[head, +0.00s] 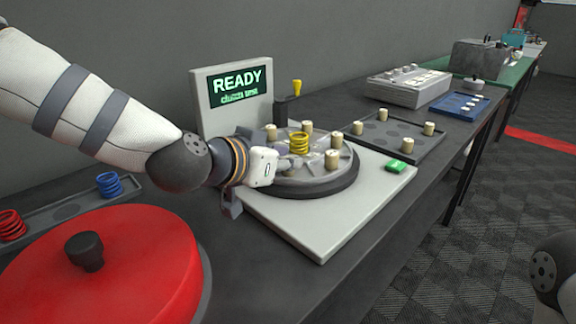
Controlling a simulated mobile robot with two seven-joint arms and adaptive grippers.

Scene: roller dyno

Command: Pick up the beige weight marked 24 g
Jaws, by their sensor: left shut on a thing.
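Several small beige cylindrical weights stand on a round grey platter (312,184) in the head view. One weight (332,159) is at its right front, one (336,139) is behind that, and others stand at the back (307,127) and back left (271,132). No gram marks are legible, so I cannot tell which is 24 g. My left gripper (284,164) reaches in low over the platter's left side. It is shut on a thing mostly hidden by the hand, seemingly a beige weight. My right gripper is out of view.
A yellow spring (299,143) stands on the platter. A READY screen (240,90) and a yellow-topped lever (297,88) stand behind. A grey tray (402,142) holds more weights. A green button (397,166) is at right, a red lid (110,275) at front left.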

